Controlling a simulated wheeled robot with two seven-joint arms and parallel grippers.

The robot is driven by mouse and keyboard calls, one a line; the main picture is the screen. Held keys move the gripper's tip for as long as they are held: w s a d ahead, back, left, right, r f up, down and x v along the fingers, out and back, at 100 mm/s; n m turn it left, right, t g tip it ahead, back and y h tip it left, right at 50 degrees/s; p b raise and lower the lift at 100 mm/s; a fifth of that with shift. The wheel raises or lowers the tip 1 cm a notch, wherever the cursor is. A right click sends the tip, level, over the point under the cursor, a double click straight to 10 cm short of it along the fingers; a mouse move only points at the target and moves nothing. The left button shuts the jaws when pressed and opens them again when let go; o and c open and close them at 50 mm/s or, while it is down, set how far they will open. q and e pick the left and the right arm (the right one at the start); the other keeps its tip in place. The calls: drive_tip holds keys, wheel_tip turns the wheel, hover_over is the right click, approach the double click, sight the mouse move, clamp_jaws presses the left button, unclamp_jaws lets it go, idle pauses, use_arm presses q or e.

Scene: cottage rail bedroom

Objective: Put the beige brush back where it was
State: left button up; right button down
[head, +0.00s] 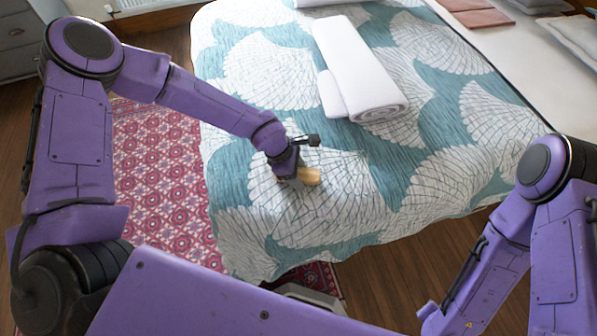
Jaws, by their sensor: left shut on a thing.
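The beige brush (309,176) is at the near part of the bed, its light wooden end showing to the right of my left gripper. My left gripper (290,180) points down and is shut on the brush. The gripper covers the rest of the brush. I cannot tell whether the brush rests on the cover or is held just above it. My right arm folds at the right edge of the view, and its gripper does not show.
The bed (330,215) has a teal and white patterned cover. A rolled white towel (355,70) lies farther back on it. A red patterned rug (165,180) lies on the wooden floor to the left. A grey dresser (18,45) stands at the far left. The near right cover is clear.

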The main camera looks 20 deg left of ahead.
use_arm(q)
drive_tip(key=o, duration=0.9)
drive_tip(key=shift+o, duration=0.2)
drive_tip(key=v, duration=1.2)
